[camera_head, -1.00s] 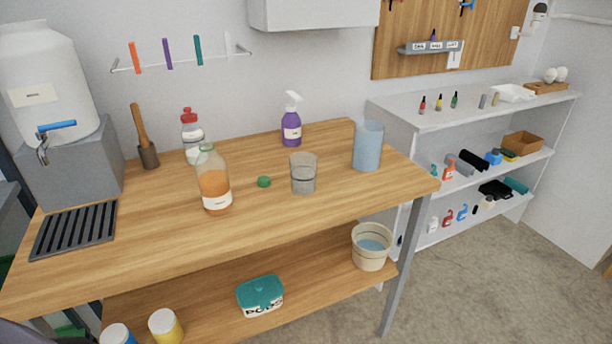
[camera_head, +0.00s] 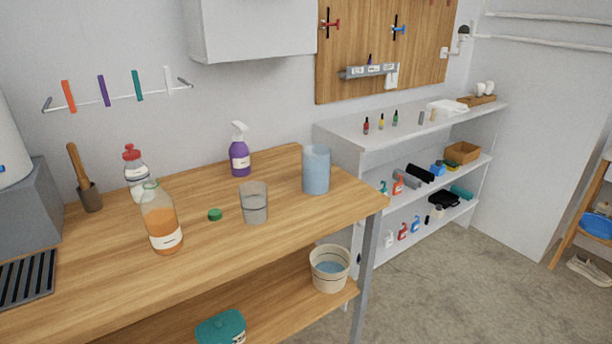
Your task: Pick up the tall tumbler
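A tall blue tumbler (camera_head: 316,170) stands upright near the right end of the wooden table (camera_head: 120,275). A shorter clear grey glass (camera_head: 254,203) stands to its left, a little nearer to me and apart from it. Neither of my grippers is in view.
A bottle of orange liquid (camera_head: 161,220), a green cap (camera_head: 215,214), a purple spray bottle (camera_head: 240,152) and a red-capped bottle (camera_head: 136,175) stand on the table. A bucket (camera_head: 329,268) and a teal box (camera_head: 221,328) are on its lower shelf. Open floor (camera_head: 455,290) lies at the right.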

